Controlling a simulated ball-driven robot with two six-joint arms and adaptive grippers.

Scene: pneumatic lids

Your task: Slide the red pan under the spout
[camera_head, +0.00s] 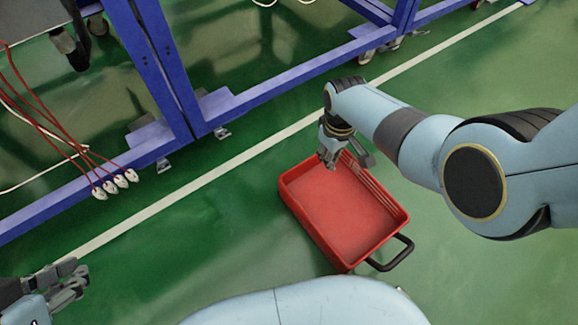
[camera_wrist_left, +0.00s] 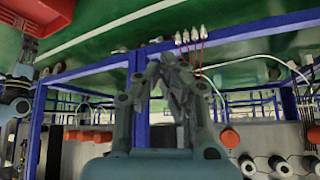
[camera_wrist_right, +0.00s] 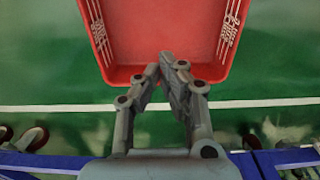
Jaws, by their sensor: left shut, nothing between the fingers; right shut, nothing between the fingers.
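The red pan (camera_head: 345,214) is a shallow rectangular tray with a black handle (camera_head: 392,254) on its near right side. It lies on the green floor, right of centre in the head view. My right gripper (camera_head: 328,160) is shut and empty at the pan's far end wall. In the right wrist view the pan (camera_wrist_right: 163,35) lies just beyond the shut fingertips (camera_wrist_right: 168,66); whether they touch it I cannot tell. My left gripper (camera_head: 75,277) is at the lower left, shut and empty, away from the pan. The left wrist view shows its fingers (camera_wrist_left: 165,62). I cannot make out a spout.
A blue metal frame (camera_head: 205,117) on feet and casters stands behind the pan. Red cables with white plugs (camera_head: 115,183) hang over its lower beam at left. A white floor line (camera_head: 235,164) runs between frame and pan. Green floor left of the pan is clear.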

